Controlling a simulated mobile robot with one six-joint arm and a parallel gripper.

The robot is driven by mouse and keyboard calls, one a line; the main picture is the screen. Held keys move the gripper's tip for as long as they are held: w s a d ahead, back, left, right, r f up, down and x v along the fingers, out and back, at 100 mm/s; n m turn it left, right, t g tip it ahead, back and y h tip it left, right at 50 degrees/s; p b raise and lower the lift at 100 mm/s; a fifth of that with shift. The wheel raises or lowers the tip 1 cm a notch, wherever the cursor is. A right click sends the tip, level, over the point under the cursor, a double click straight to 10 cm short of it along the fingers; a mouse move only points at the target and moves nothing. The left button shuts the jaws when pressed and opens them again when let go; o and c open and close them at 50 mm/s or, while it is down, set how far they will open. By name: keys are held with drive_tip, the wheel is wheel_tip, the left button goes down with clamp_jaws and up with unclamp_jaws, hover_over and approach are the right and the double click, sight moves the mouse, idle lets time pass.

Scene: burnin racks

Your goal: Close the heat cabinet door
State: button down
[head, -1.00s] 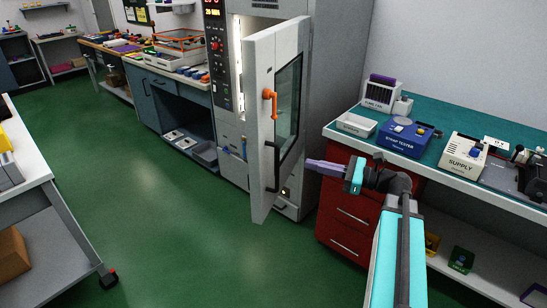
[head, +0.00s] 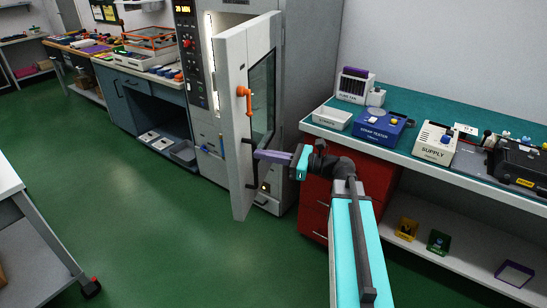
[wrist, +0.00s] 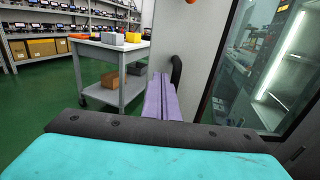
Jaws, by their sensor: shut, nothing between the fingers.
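The heat cabinet (head: 297,80) stands at the back centre in the head view. Its door (head: 236,130) is swung wide open toward me, with an orange handle (head: 246,98) and a dark window (head: 262,95). A lit strip shows inside the opening at its left. My gripper (head: 262,155), with purple fingers, is shut and empty. It is beside the window side of the door, near a dark bracket low on it. In the wrist view the purple fingers (wrist: 160,98) lie beside the door panel (wrist: 190,60) and its black bracket (wrist: 176,72). I cannot tell whether they touch.
A teal-topped bench (head: 410,155) with red drawers (head: 314,205) stands to the right, carrying the strap tester (head: 378,127) and supply box (head: 435,142). A white cart (head: 40,240) is at the left. Green floor (head: 150,215) is clear between the cart and cabinet.

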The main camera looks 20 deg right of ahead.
sight(240, 151)
drive_tip(key=shift+x, duration=2.35)
